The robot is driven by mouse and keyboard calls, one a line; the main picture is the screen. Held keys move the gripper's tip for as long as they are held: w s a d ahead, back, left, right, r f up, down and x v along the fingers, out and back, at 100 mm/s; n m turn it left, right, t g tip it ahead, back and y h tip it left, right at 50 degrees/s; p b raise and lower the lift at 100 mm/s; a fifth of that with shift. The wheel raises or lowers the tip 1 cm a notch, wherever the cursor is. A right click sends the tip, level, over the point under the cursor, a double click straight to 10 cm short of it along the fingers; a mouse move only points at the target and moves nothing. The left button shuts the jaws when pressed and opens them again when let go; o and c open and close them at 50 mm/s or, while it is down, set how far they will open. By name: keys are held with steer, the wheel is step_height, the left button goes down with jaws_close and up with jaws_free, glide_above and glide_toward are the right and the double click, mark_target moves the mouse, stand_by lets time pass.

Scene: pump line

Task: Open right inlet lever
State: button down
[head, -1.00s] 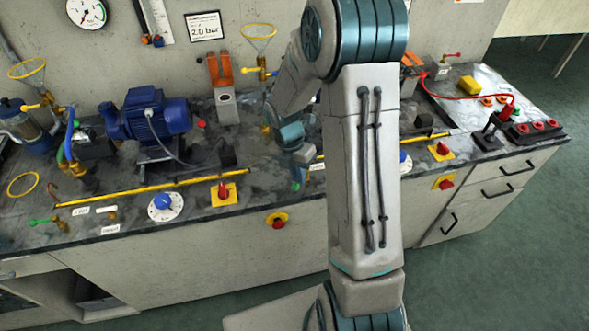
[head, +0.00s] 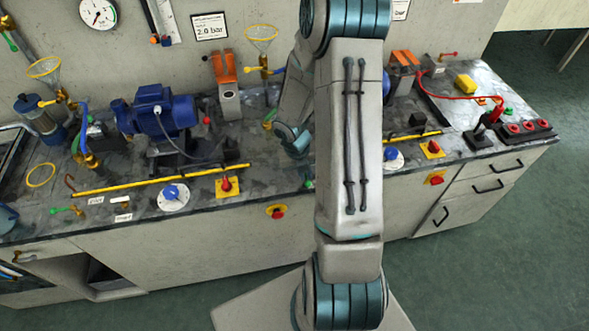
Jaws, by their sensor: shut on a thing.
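My wrist (head: 293,140) is low over the bench at the right pump station, just left of my forearm. My gripper's fingers are hidden behind the forearm, so what they touch is not visible. No lever can be made out clearly as the right inlet lever; it is probably hidden behind my arm. At this station a yellow-handled valve (head: 257,70) sits below a yellow-rimmed funnel (head: 262,38). A brass fitting (head: 269,120) shows beside my wrist. A small green tip (head: 308,183) shows at the forearm's left edge; the rest is covered.
The left station has a blue pump (head: 160,112), a yellow rail (head: 160,180), a blue dial (head: 173,196) and a red switch (head: 227,186). An emergency button (head: 277,211) is on the front panel. A red cable (head: 465,96) and red sockets lie at right.

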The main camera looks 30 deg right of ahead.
steer(key=shift+w+d, duration=0.1)
stand_by(0.5)
steer(key=c, duration=1.5)
jaws_free()
steer(key=shift+r, duration=0.1)
steer(key=a+r, duration=0.1)
steer(key=r, duration=0.3)
steer(key=r+p, duration=0.1)
steer(key=r, duration=0.4)
steer(key=a+r+p, duration=0.1)
steer(key=r, duration=0.3)
steer(key=shift+w+a+r, duration=0.25)
steer(key=shift+a, duration=0.1)
